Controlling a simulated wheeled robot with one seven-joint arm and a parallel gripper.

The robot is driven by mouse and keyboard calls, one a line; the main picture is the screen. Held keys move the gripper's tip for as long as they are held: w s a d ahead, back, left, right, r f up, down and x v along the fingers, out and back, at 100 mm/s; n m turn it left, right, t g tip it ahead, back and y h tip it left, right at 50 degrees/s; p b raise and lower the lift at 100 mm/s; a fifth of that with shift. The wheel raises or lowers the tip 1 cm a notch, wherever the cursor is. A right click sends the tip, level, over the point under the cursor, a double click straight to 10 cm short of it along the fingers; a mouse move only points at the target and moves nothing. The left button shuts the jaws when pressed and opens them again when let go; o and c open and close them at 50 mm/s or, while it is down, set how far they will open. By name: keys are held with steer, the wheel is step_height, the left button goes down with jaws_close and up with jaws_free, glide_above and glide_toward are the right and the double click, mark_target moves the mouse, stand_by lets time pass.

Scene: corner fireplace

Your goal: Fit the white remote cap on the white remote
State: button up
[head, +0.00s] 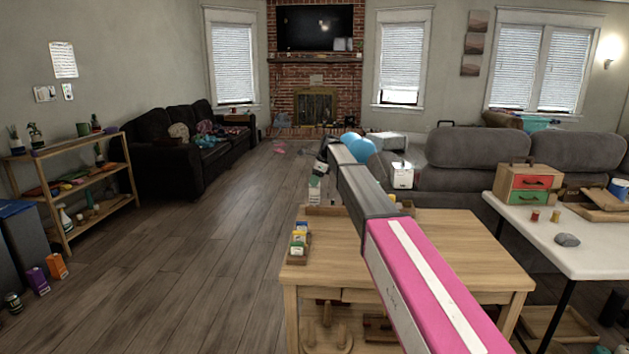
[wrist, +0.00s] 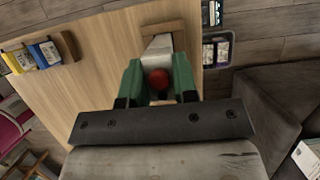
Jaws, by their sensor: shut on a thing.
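My gripper (wrist: 160,80) has green fingers and is shut over the wooden table (wrist: 105,50). A red rounded knob (wrist: 159,78) shows between the fingers, on a piece I take to be the white remote cap; its pale part is mostly hidden by the fingers and the dark gripper bar. Just beyond the fingers a pale grey-white tapering body (wrist: 158,46), likely the white remote, reaches into a wooden holder (wrist: 165,27). I cannot tell whether the held piece touches it.
A wooden rack (head: 297,256) with several small coloured boxes stands at the table's left edge. A grey sofa (head: 470,163) and a white table (head: 575,252) stand to the right.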

steer(key=shift+f, duration=0.35)
steer(key=o, duration=0.9)
